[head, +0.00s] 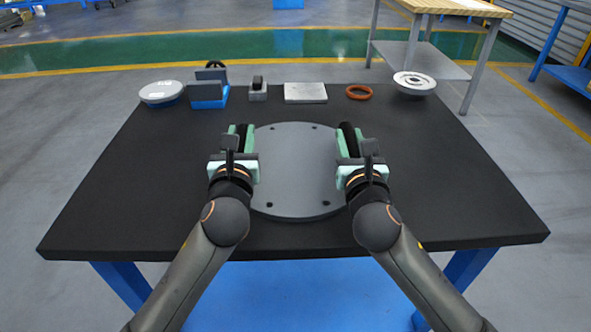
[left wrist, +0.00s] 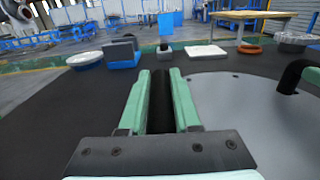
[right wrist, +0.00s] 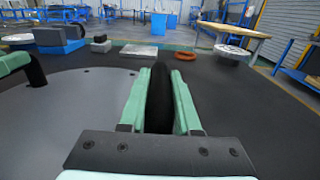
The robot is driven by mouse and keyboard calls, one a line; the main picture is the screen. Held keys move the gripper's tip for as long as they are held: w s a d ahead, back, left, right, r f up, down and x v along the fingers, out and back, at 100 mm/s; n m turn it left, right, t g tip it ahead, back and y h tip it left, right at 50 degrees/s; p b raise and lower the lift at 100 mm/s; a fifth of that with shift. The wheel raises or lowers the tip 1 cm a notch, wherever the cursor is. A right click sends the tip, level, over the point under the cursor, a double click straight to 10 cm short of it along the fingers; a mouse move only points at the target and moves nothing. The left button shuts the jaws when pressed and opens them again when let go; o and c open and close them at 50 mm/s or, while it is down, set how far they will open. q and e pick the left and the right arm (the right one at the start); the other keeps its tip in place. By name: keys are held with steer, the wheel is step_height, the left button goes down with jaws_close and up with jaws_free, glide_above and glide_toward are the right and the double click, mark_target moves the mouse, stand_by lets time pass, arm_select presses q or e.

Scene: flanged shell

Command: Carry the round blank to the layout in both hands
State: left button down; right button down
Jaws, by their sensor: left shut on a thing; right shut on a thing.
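The round blank (head: 296,165) is a flat grey disc with several small dark holes near its rim and a black handle on each side. It is over the middle of the black table; I cannot tell whether it touches the top. My left gripper (head: 240,136) is shut on the left black handle (left wrist: 160,100). My right gripper (head: 349,138) is shut on the right black handle (right wrist: 159,95). The disc also shows at the right of the left wrist view (left wrist: 245,115) and the left of the right wrist view (right wrist: 70,115). My grippers hide parts of its sides.
Along the far edge of the black table (head: 460,190) stand a round light part (head: 160,92), a blue-and-grey block (head: 208,96), a small grey block (head: 258,94), a pale plate (head: 305,93), an orange ring (head: 359,92) and a flanged disc (head: 414,83). Both table sides are clear.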

arm_select(q)
steer(key=c, duration=1)
jaws_free()
arm_select(e)
steer(key=c, duration=1)
jaws_free()
arm_select(q)
steer(key=o, duration=0.4)
arm_select(e)
steer(key=o, duration=0.4)
steer(key=shift+s, duration=0.1)
arm_select(q)
steer(key=shift+s, duration=0.15)
steer(key=s, duration=1.1)
steer(key=shift+d, duration=0.35)
steer(key=shift+s, duration=0.35)
arm_select(e)
steer(key=shift+s, duration=0.1)
arm_select(q)
steer(key=shift+r, duration=0.1)
arm_select(e)
steer(key=s, duration=1.1)
steer(key=shift+s+d+r, duration=0.1)
steer(key=shift+s+d, duration=0.25)
steer(key=shift+s, duration=0.05)
